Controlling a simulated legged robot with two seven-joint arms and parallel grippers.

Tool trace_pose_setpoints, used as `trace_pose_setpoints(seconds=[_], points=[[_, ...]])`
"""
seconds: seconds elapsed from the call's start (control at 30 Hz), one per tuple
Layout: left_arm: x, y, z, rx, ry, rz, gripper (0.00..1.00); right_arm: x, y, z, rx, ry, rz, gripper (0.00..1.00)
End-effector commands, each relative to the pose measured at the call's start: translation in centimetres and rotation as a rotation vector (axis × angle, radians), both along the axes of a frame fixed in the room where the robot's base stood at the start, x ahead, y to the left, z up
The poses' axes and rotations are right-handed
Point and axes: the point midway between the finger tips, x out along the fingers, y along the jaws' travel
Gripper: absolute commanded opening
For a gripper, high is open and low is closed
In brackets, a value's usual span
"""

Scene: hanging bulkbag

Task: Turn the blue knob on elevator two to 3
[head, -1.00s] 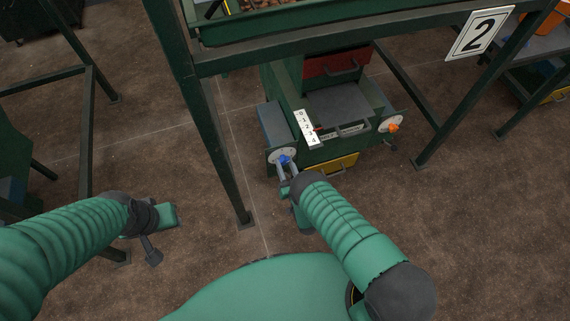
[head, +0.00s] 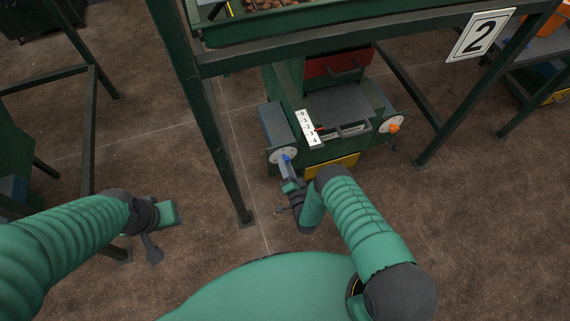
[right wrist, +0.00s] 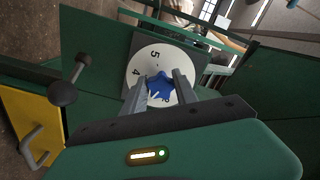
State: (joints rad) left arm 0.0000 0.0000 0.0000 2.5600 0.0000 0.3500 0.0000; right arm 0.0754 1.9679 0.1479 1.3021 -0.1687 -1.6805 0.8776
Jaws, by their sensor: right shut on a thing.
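The blue knob (head: 286,158) sits on a round white dial (head: 275,156) at the left front of the green machine under the sign marked 2 (head: 480,35). In the right wrist view the blue knob (right wrist: 160,87) is star-shaped, and the dial (right wrist: 139,62) shows the numbers 5 and 4 on its left part. My right gripper (head: 287,164) has its two fingers on either side of the knob and is shut on it; it also shows in the right wrist view (right wrist: 160,93). The fingers hide part of the dial. My left gripper (head: 168,213) is low at the left, away from the machine; its jaws are unclear.
An orange knob (head: 394,127) on another white dial is at the machine's right. Green frame posts (head: 215,130) stand left and right. The brown floor is clear in front.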

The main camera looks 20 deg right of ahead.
Motion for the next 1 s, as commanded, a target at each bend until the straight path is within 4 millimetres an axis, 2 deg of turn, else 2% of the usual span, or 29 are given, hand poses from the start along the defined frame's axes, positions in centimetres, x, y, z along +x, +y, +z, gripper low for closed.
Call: trace_pose_setpoints(seconds=[0.3, 0.77, 0.8, 0.97, 1.0], points=[[0.0, 0.0, -0.07, 0.0, 0.0, 0.0, 0.36, -0.07, -0.35, -0.09, 0.102, 0.007, -0.009, 0.0], [0.0, 0.0, -0.08, 0.0, 0.0, 0.0, 0.36, -0.09, -0.37, -0.13, 0.116, 0.008, -0.009, 0.0], [0.0, 0.0, -0.08, 0.0, 0.0, 0.0, 0.36, -0.09, -0.39, -0.13, 0.116, 0.008, -0.009, 0.36], [0.0, 0.0, -0.08, 0.0, 0.0, 0.0, 0.36, -0.07, -0.28, -0.11, 0.116, 0.008, -0.008, 0.56], [0.0, 0.0, -0.08, 0.0, 0.0, 0.0, 0.36, -0.06, -0.24, -0.09, 0.116, 0.007, -0.006, 0.56]])
